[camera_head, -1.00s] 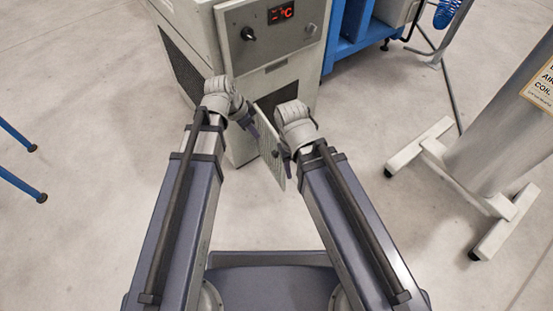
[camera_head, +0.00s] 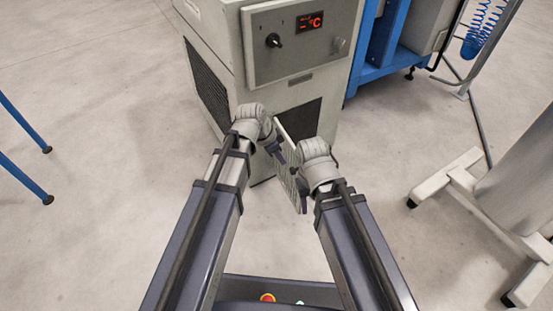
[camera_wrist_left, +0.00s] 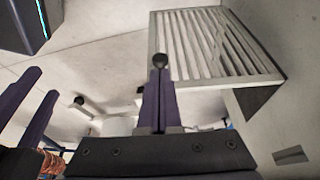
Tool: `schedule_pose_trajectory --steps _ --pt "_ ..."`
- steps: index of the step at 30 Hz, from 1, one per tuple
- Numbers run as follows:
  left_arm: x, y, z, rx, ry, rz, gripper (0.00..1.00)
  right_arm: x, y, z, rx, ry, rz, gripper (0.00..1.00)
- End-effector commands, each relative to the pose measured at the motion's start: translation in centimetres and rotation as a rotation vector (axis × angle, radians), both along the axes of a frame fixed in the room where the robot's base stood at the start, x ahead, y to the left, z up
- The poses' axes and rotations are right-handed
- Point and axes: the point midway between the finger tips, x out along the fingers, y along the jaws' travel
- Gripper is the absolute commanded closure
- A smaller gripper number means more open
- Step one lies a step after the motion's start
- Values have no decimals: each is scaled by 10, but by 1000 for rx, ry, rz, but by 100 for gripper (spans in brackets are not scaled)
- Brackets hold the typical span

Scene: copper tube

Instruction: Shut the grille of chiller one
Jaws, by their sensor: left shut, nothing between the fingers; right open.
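The chiller (camera_head: 265,75) is a pale grey cabinet with a red display and a black knob. Its grille (camera_head: 292,165) stands swung out from the front, seen nearly edge-on, with the dark opening (camera_head: 303,117) uncovered behind it. In the left wrist view the slatted grille (camera_wrist_left: 215,45) fills the upper right. My left gripper (camera_head: 276,152) is at the grille's left side; its fingers (camera_wrist_left: 158,85) are shut and empty, overlapping the grille's small dark knob (camera_wrist_left: 158,61) in view; contact is unclear. My right gripper (camera_head: 302,190) is open at the grille's right side, partly hidden.
A blue frame (camera_head: 385,45) stands behind the chiller to the right. A pale stand with feet (camera_head: 445,180) is on the right. Blue legs (camera_head: 25,180) stand at the far left. The floor left of the chiller is clear.

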Motion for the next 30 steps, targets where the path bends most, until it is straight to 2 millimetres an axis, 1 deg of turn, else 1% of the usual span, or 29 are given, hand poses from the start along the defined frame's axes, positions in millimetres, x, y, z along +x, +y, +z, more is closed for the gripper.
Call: schedule_pose_trajectory --steps 1,5,7,10,15,20,30 --pt "2 -3 -15 0 0 -1 100 0 0 -15 0 0 -1 50" --pt "6 -9 -31 0 0 -1 100 0 0 -31 0 -1 -6 50" --pt "12 -18 -25 -1 0 -2 100 0 0 -25 0 -1 -6 50" --pt "18 -30 -24 -1 -1 -2 100 0 0 -25 0 -1 -6 50" --pt "24 -41 -24 -1 -1 -1 100 0 0 -24 0 -1 -6 50" --pt "25 -44 -24 0 -1 0 100 0 0 -24 0 -1 -6 50" --pt "24 -44 -25 0 0 4 100 0 0 -25 0 -1 -6 50"
